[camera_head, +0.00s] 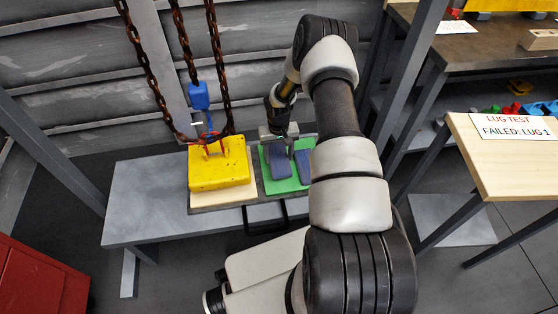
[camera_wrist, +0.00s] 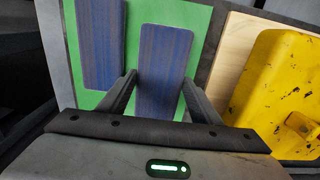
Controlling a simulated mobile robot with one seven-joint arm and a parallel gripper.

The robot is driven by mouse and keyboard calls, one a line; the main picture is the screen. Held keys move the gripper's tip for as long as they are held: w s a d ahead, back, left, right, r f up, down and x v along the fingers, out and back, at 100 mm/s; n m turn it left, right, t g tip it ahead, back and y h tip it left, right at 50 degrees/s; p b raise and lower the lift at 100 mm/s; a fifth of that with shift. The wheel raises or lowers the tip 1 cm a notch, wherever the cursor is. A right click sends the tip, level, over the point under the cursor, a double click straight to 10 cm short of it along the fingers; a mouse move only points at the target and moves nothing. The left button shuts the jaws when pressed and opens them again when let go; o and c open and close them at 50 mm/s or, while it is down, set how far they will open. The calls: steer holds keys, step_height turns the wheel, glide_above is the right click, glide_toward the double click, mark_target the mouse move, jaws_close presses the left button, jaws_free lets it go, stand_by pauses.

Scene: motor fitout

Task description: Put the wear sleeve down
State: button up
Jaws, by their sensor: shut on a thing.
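Two long blue slabs with a brownish striped face show over a green mat (camera_head: 272,186); they look alike, and I take the one in my jaws for the wear sleeve (camera_head: 280,165). My gripper (camera_head: 280,142) is shut on this slab, the one nearer the yellow block. In the wrist view the held wear sleeve (camera_wrist: 165,65) lies between my two fingers. The other blue slab (camera_wrist: 100,45) lies beside it, with a narrow green gap between them. I cannot tell whether the held slab touches the mat.
A yellow block (camera_head: 218,164) on a pale wooden board (camera_head: 223,192) stands left of the mat, with rusty chains and a blue hook (camera_head: 199,96) above it. The grey bench (camera_head: 140,205) is clear at its left. A wooden table (camera_head: 500,170) with a sign stands right.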

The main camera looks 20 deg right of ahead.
steer(key=shift+f, duration=1.2)
steer(key=shift+f+b, duration=0.25)
steer(key=shift+b, duration=0.15)
steer(key=o, duration=1.1)
steer(key=shift+r, duration=0.1)
